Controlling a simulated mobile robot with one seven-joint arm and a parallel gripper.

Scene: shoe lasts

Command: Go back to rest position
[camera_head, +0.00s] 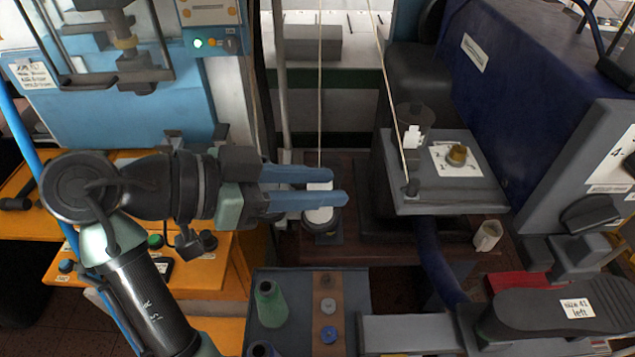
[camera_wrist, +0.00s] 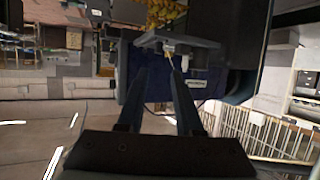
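My gripper (camera_head: 338,187) is at the centre of the head view, its two blue fingers pointing right. In the wrist view the fingers (camera_wrist: 158,75) stand apart, with nothing visibly held between them. In the head view, a dark round item with a white top (camera_head: 319,214) shows behind and between the fingers. It seems to stand lower, on the brown surface, and is partly covered by the fingers. A dark shoe-shaped piece with a label reading "left" (camera_head: 520,312) lies at the lower right, apart from the gripper.
A grey platform (camera_head: 465,190) with a paper and a small brass-coloured piece stands right of the gripper. A grey tray (camera_head: 262,335) with a green cone spool (camera_head: 270,303) lies below. A thin cord (camera_head: 320,90) hangs close to the fingers. Blue machines stand left and right.

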